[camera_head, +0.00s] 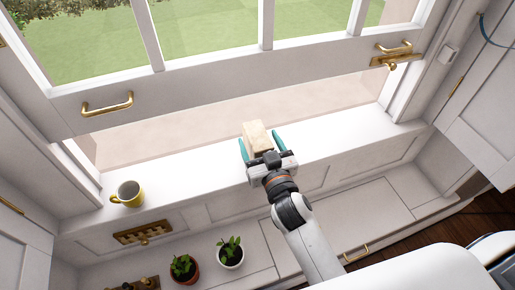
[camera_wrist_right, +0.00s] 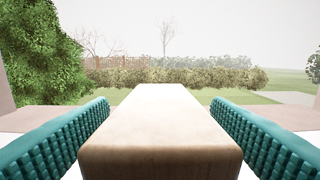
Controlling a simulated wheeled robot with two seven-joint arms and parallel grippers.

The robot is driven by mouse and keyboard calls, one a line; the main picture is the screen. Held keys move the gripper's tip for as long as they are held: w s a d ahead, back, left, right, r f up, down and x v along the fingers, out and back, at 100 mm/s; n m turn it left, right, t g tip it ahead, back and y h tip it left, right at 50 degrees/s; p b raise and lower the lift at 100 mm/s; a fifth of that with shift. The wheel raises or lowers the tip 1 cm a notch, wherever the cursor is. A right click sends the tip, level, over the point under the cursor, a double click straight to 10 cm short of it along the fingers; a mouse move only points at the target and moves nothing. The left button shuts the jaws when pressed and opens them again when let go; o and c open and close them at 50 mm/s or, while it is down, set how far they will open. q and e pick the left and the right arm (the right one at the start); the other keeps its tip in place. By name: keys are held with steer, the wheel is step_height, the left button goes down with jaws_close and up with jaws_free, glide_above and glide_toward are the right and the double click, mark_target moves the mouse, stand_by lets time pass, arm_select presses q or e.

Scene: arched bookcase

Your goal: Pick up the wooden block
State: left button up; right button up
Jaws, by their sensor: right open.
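The wooden block (camera_head: 256,135) is pale and long. It lies on the white window sill in the head view, pointing out toward the window opening. My right gripper (camera_head: 261,147) is open, with one teal finger on each side of the block's near part. In the right wrist view the block (camera_wrist_right: 160,128) fills the middle between the two teal ribbed fingers. A gap shows on both sides, so neither finger appears to touch it. The gripper body hides the block's near end in the head view. My left gripper is not in view.
A yellow mug (camera_head: 128,194) stands on the sill at the left. Two potted plants (camera_head: 184,268) (camera_head: 231,252) stand on the lower ledge. The raised window sash with brass handles (camera_head: 107,104) is above the block. The sill (camera_head: 340,132) right of the gripper is clear.

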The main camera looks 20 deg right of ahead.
steer(key=shift+w, duration=1.15)
steer(key=shift+s, duration=0.1)
steer(key=c, duration=1.2)
steer(key=shift+r, duration=0.15)
